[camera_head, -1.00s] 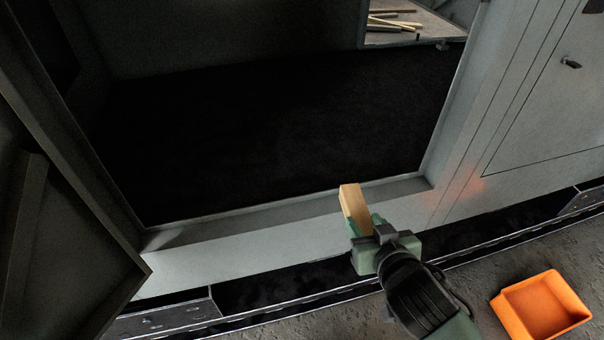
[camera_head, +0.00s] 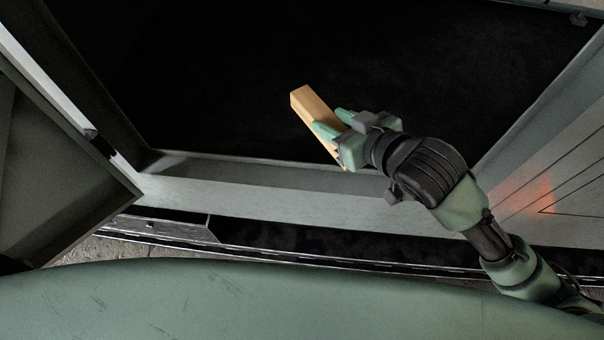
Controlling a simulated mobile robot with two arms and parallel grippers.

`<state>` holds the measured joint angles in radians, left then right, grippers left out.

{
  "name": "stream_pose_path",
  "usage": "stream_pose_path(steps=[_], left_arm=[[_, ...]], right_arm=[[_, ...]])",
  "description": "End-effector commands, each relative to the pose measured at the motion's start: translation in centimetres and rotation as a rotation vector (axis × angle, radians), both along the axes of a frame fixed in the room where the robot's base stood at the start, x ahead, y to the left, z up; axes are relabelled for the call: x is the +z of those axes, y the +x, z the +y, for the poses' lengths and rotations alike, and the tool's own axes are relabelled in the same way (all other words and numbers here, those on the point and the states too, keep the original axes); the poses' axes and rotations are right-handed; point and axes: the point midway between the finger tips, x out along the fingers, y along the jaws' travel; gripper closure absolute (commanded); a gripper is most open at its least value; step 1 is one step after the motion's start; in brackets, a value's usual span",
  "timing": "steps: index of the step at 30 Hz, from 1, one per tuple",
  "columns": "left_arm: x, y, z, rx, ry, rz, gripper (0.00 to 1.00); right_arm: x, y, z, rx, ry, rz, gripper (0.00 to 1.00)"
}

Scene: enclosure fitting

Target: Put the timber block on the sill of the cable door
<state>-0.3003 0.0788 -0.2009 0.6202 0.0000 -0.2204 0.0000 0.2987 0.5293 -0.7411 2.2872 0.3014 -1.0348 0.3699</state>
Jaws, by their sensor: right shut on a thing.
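My right gripper (camera_head: 333,133) is shut on the timber block (camera_head: 314,103), a pale wooden bar. The block is tilted, its far end pointing up and left in the picture. It shows against the dark opening of the cable door, and its near end shows near the inner edge of the sill. The sill (camera_head: 270,197) is a pale grey ledge along the bottom of the opening. I cannot tell how high the block is above it. My left gripper is not in view.
An open door leaf (camera_head: 70,185) stands at the left of the opening. The right door frame (camera_head: 545,110) slopes up at the right. A dark step with a metal edge (camera_head: 300,250) runs below the sill. My own green body fills the bottom.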

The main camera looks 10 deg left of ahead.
Motion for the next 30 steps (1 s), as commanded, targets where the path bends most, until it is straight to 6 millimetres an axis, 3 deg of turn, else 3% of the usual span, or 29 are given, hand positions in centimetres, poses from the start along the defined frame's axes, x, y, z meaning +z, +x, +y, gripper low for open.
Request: stream_pose_path(steps=[5,8,21,25,30], left_arm=[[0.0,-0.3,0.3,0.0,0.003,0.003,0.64],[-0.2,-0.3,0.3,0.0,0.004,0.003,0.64],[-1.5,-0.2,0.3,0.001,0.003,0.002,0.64],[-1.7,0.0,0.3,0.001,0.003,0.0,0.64],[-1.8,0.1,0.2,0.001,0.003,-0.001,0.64]], right_arm=[[0.4,0.0,1.7,0.091,0.0,-0.003,1.0],[-0.6,-0.1,1.9,0.104,0.001,0.001,1.0],[-11.9,-0.3,1.9,0.104,0.001,0.003,1.0],[-14.1,-0.2,1.9,0.105,0.003,0.0,1.0],[-15.4,-0.2,2.0,0.105,0.003,-0.001,1.0]])
